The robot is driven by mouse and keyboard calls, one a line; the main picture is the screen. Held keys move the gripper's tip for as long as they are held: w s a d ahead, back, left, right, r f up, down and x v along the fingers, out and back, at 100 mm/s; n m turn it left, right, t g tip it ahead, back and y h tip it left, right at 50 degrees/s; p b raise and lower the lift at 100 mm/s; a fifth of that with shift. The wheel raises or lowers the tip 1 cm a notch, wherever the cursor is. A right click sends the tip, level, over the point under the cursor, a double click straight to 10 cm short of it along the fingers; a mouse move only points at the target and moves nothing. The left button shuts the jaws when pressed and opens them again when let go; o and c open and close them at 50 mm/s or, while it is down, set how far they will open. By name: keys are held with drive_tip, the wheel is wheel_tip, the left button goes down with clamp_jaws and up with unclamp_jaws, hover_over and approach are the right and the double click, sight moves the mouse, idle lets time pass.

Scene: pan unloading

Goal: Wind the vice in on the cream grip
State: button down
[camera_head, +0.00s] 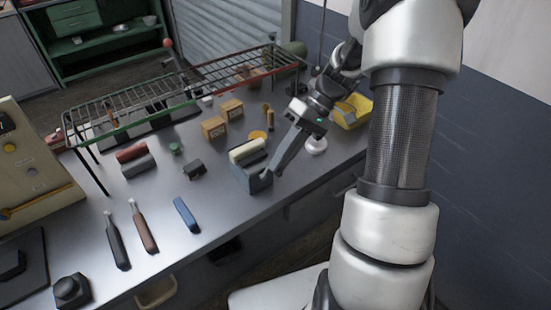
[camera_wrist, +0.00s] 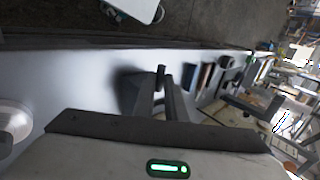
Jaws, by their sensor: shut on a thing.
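The dark grey vice (camera_head: 252,180) stands on the bench near its front edge. The cream grip (camera_head: 247,150) lies along its top, between the jaws; I cannot tell whether both jaws touch it. My gripper (camera_head: 272,170) reaches down from the upper right to the vice's right end. It is shut on the vice handle, which is mostly hidden by the fingers. In the wrist view my gripper (camera_wrist: 163,95) shows its two fingers close together around a dark upright bar, the vice handle (camera_wrist: 160,76). The cream grip is not clearly seen there.
A wire rack (camera_head: 185,88) spans the back of the bench. Wooden blocks (camera_head: 214,128) stand behind the vice, and a yellow bin (camera_head: 352,110) is at the right. A blue bar (camera_head: 186,215) and two handled tools (camera_head: 143,228) lie to the left. Bare bench surrounds the vice's left side.

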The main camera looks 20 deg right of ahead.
drive_tip(key=f+y, duration=0.1)
drive_tip(key=d+g+y+b, duration=0.1)
drive_tip(key=y, duration=0.1)
drive_tip(key=d+f+y, duration=0.1)
drive_tip(key=shift+w+f+b, duration=0.3)
drive_tip(key=shift+w+f, duration=0.05)
drive_tip(key=y+b, duration=0.1)
drive_tip(key=f+g+y+b, duration=0.1)
drive_tip(key=y, duration=0.1)
drive_tip(key=shift+d+f, duration=0.25)
drive_tip(key=shift+d, duration=0.1)
drive_tip(key=shift+w+f+g+y+b, duration=0.1)
drive_tip(key=shift+f+g+y+b, duration=0.1)
drive_tip(key=shift+g+y+b, duration=0.3)
drive_tip(key=c, duration=1.8)
unclamp_jaws()
drive_tip(key=shift+d, duration=0.1)
